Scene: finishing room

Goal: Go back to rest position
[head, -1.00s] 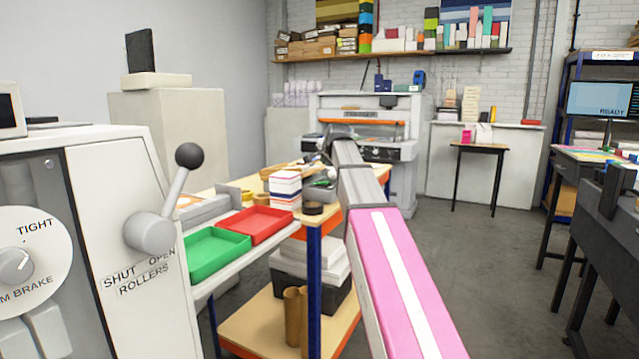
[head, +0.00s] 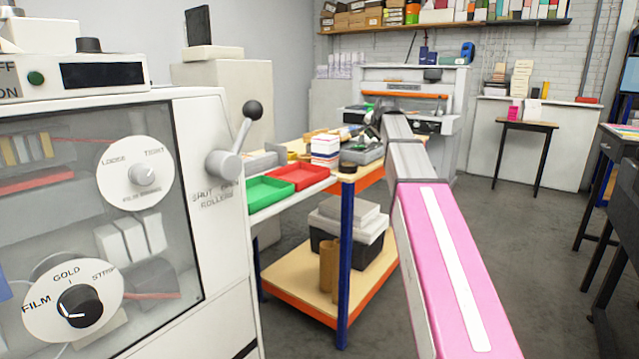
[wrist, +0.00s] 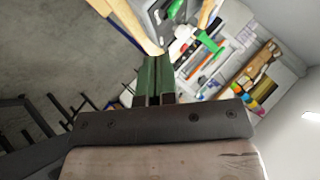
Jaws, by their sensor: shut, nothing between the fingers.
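My gripper (wrist: 158,64) shows in the wrist view as two dark green fingers side by side, shut with nothing between them. In the head view my pink and grey arm stretches forward from the lower right, past the right side of the work table (head: 347,190). The gripper end is small and far off there, and I cannot make out its fingers. In the wrist view the floor lies to the left of the fingers and cluttered surfaces lie beyond them.
A white laminating machine (head: 222,130) with dials and a lever stands close on the left. A green tray (head: 262,196) and a red tray (head: 300,178) sit near the table. A guillotine-like machine (head: 405,82) stands behind. Open floor (head: 480,230) lies to the right.

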